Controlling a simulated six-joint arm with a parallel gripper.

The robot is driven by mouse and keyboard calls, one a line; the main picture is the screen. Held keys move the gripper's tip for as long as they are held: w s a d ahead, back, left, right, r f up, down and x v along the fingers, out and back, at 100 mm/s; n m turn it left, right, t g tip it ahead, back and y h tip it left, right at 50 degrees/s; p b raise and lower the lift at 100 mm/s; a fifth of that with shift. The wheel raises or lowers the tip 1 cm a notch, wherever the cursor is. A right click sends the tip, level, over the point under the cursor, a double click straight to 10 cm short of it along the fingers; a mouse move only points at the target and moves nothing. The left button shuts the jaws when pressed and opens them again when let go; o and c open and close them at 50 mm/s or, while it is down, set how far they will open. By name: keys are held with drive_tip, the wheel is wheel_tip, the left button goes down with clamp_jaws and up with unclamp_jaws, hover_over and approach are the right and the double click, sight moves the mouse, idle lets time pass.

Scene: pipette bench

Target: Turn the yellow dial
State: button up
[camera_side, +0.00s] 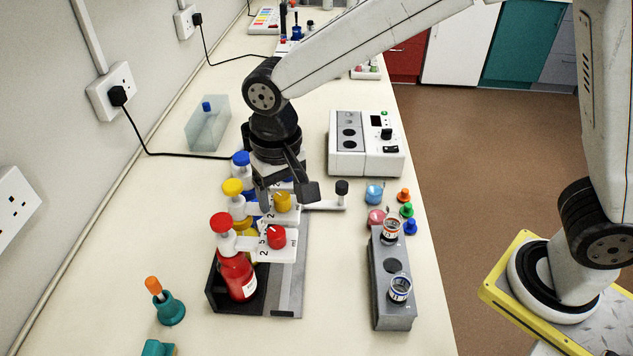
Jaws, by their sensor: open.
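The yellow dial (283,202) sits on the white body of the yellow-capped dispenser (233,187), the middle one of the row. A red dial (277,237) is on the red dispenser in front of it. The blue dispenser (241,159) stands behind, partly hidden by my wrist.
A grey rack (393,263) with vials stands to the right. A white device (366,157) is behind it, with small coloured caps (407,210) between. A clear box (207,126) is at the back left. A teal holder (168,307) stands front left.

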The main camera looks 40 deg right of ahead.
drive_tip(key=shift+f, duration=0.1)
clamp_jaws()
drive_tip(key=shift+n, duration=0.5)
drive_tip(key=n, duration=0.2)
drive_tip(key=shift+n, duration=0.4)
drive_tip(key=n, duration=0.4)
drive_tip(key=shift+n, duration=0.3)
drive_tip(key=n, duration=0.7)
drive_tip(key=shift+n, duration=0.3)
